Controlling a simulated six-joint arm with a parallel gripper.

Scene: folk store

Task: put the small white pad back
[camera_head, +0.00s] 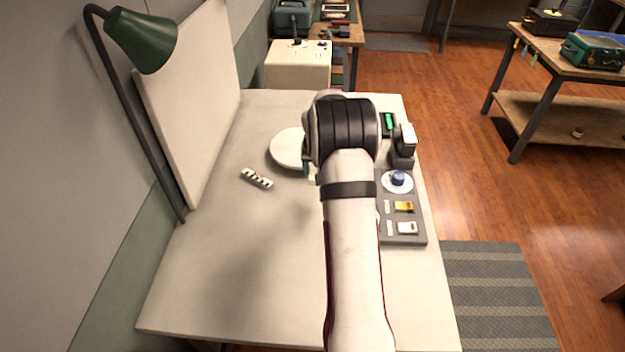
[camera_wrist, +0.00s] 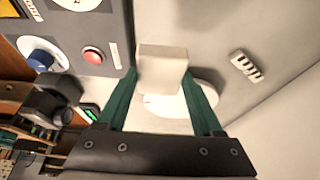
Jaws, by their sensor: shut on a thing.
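The small white pad (camera_wrist: 162,66) shows in the wrist view as a pale, block-like piece between my gripper's green fingers. My gripper (camera_wrist: 160,80) is shut on it. A round white disc (camera_wrist: 170,103) lies behind the pad and fingers in that view, partly covered by them. In the head view my arm hides the pad and nearly all of my gripper, with only a bit of green finger showing beside the white disc (camera_head: 286,150). I cannot tell how far the pad is above the table.
A grey control panel (camera_head: 411,238) with a blue knob (camera_head: 398,178), switches and a red button (camera_wrist: 93,55) lies at the table's right. A black stand (camera_head: 402,160) is beyond it. A black-and-white striped piece (camera_head: 257,178) lies left. A green lamp (camera_head: 143,40) overhangs the left side. The front left is clear.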

